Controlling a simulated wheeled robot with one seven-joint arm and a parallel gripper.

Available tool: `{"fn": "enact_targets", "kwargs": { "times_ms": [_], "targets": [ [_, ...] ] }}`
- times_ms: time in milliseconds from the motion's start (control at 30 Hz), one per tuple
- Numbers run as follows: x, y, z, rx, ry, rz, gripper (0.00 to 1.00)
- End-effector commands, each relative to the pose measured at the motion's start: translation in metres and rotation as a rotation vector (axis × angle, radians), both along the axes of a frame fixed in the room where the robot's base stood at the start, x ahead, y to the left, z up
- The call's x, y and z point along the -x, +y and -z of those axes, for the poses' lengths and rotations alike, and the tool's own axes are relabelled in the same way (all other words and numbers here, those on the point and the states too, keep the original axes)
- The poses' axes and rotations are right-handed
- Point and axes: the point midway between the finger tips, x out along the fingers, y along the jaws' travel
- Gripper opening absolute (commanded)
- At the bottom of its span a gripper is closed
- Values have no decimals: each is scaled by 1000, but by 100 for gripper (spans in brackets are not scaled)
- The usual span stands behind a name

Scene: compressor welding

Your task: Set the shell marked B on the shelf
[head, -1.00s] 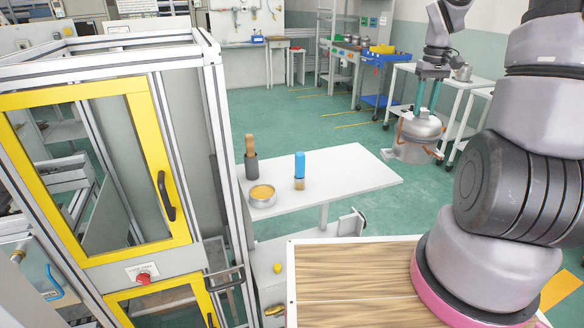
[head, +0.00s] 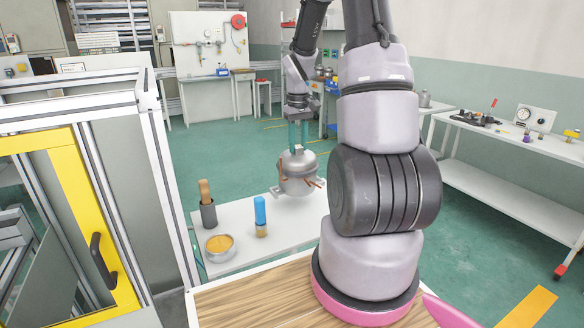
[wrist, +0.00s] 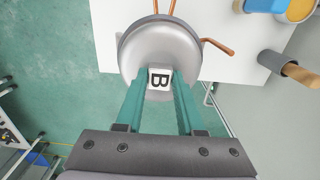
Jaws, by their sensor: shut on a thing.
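The shell marked B (head: 298,172) is a grey metal dome with copper pipes and flat mounting feet. My gripper (head: 299,143) is shut on its top, with teal fingers pointing down, and the shell hangs upright. The wrist view shows the white label with a black B (wrist: 160,79) between the fingers (wrist: 160,90) on the shell (wrist: 155,48). The shell appears over the far right part of a white tabletop (head: 285,232). I cannot tell whether it touches that surface. No surface is plainly identified as the shelf.
A yellow-framed cabinet (head: 70,200) is at left. A white bench (head: 510,170) with instruments is at right.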

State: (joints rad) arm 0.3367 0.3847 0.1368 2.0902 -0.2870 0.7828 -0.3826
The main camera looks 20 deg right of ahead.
Motion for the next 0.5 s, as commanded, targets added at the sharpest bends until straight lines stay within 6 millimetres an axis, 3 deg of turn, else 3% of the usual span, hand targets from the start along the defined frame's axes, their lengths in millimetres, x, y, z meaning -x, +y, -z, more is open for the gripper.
{"fn": "enact_targets", "kwargs": {
  "times_ms": [333,500],
  "targets": [
    [-1,0,39,0,-1,0,0],
    [-1,0,46,1,-3,0,0]
  ]
}}
